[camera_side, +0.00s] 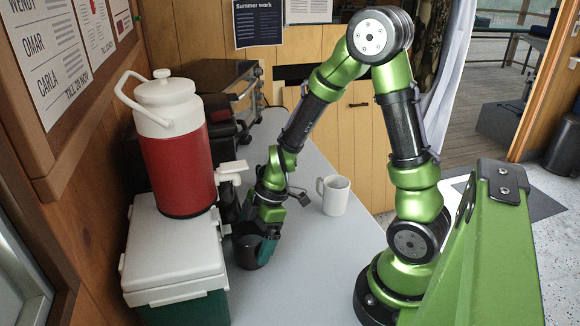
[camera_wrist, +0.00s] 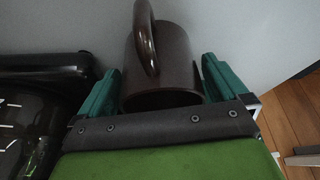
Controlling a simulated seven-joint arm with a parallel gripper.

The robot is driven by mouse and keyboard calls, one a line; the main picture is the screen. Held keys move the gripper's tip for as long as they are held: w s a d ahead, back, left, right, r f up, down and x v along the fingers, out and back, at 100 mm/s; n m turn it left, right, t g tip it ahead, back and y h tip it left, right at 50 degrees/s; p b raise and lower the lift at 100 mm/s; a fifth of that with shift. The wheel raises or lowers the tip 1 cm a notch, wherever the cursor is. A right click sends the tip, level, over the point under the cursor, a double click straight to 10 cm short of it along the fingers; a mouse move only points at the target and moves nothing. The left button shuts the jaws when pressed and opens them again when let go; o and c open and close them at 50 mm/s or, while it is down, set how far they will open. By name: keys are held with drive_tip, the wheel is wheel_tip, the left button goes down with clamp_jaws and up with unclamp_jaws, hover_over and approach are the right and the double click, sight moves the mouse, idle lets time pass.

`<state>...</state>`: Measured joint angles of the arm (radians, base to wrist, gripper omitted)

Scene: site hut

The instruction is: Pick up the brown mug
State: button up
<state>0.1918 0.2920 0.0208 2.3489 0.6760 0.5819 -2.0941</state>
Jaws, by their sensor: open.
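The brown mug (camera_wrist: 178,68) is dark and glossy, and its handle (camera_wrist: 146,38) points up and away in the wrist view. In the side view the mug (camera_side: 245,252) stands on the grey counter beside the cool box, partly hidden by my gripper. My gripper (camera_side: 257,250) is low over the mug. In the wrist view the green fingers of my gripper (camera_wrist: 160,88) are open, one on each side of the mug. I cannot tell whether either finger touches it.
A white mug (camera_side: 334,195) stands on the counter (camera_side: 315,265) to the right. A red and white drinks jug (camera_side: 178,150) sits on a white-lidded cool box (camera_side: 175,250) at the left. A dark appliance (camera_wrist: 38,115) lies left in the wrist view.

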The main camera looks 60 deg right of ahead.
drive_tip(key=shift+w+a+f, duration=0.1)
drive_tip(key=shift+a+f, duration=0.05)
drive_tip(key=shift+f, duration=0.45)
drive_tip(key=c, duration=1.3)
drive_tip(key=shift+o, duration=0.2)
drive_tip(key=shift+r, duration=0.2)
